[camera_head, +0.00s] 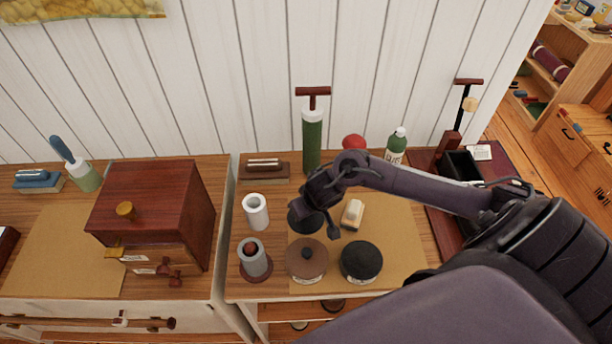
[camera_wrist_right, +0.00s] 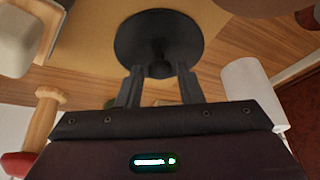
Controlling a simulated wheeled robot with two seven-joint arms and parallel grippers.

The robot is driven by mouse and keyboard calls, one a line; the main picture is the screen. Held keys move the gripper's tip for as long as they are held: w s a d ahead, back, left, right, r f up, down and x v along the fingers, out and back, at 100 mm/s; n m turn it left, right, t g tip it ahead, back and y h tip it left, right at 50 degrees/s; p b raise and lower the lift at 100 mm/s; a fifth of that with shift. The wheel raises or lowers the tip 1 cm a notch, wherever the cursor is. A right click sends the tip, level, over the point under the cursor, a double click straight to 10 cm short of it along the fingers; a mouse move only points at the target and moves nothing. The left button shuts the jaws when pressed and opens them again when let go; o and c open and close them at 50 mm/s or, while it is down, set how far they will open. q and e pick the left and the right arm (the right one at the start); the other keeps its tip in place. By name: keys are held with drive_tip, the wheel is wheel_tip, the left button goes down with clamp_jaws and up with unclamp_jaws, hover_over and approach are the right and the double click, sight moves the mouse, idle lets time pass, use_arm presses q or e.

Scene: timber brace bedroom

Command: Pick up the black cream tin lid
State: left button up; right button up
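The black cream tin lid (camera_head: 301,219) is a dark round disc lying near the middle of the right-hand worktop. In the right wrist view the lid (camera_wrist_right: 178,28) shows as a black disc with a short knob at its centre. My right gripper (camera_head: 318,204) is over the lid, partly hiding it in the head view. In the right wrist view the gripper's two fingers (camera_wrist_right: 158,76) are apart, pointing at the knob, with a gap on each side of it. Whether the tips have reached knob height is unclear. My left gripper is not in view.
A brown lidded tin (camera_head: 307,262) and a round black tin (camera_head: 361,262) stand in front. A white cylinder (camera_head: 256,211) and grey cylinder (camera_head: 254,258) stand left. A cream-topped block (camera_head: 352,214) lies close right.

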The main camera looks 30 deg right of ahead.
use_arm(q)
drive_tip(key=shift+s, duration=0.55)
use_arm(e)
drive_tip(key=c, duration=0.6)
drive_tip(key=shift+r, duration=0.1)
drive_tip(key=shift+c, duration=0.2)
